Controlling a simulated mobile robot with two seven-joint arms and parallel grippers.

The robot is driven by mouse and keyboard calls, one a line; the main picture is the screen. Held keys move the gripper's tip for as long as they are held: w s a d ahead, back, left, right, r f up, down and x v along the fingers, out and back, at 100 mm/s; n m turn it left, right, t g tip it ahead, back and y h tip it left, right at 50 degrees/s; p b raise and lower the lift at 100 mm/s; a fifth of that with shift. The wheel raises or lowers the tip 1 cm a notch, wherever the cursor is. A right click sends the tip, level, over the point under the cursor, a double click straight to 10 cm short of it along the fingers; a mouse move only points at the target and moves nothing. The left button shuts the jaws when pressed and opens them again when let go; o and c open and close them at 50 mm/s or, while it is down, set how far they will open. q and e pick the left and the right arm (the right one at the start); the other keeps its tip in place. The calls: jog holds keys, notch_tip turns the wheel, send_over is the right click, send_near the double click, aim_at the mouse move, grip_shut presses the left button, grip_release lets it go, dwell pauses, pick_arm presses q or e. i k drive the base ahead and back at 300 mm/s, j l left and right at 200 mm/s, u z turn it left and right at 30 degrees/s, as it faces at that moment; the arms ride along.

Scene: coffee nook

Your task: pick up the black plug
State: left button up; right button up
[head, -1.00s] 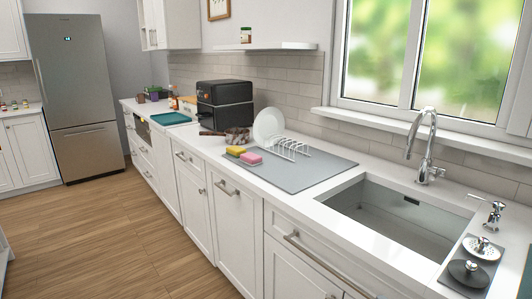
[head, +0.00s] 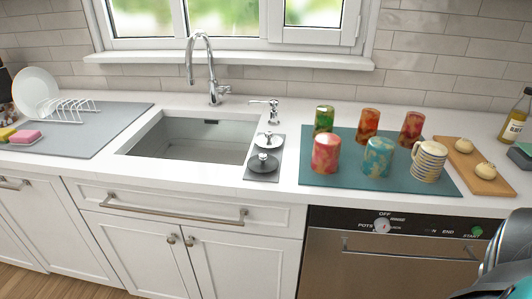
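The black plug (head: 262,164) is a round dark disc with a light knob on top. It lies on the front part of a narrow dark grey mat (head: 251,177), just right of the sink. A shiny metal strainer plug (head: 269,142) lies behind it on the same mat. Neither gripper is in view. Grey and teal rounded parts, seemingly of my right arm, show at the lower right edge.
The sink (head: 190,147) with its tall tap (head: 215,80) is left of the plug. Several cups stand on a teal mat (head: 320,182) to its right, near a wooden board (head: 490,187). A dishwasher (head: 400,262) is below. A grey drying mat (head: 100,140) lies left.

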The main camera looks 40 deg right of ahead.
aim_at(262, 163)
jog(key=z, duration=1.1)
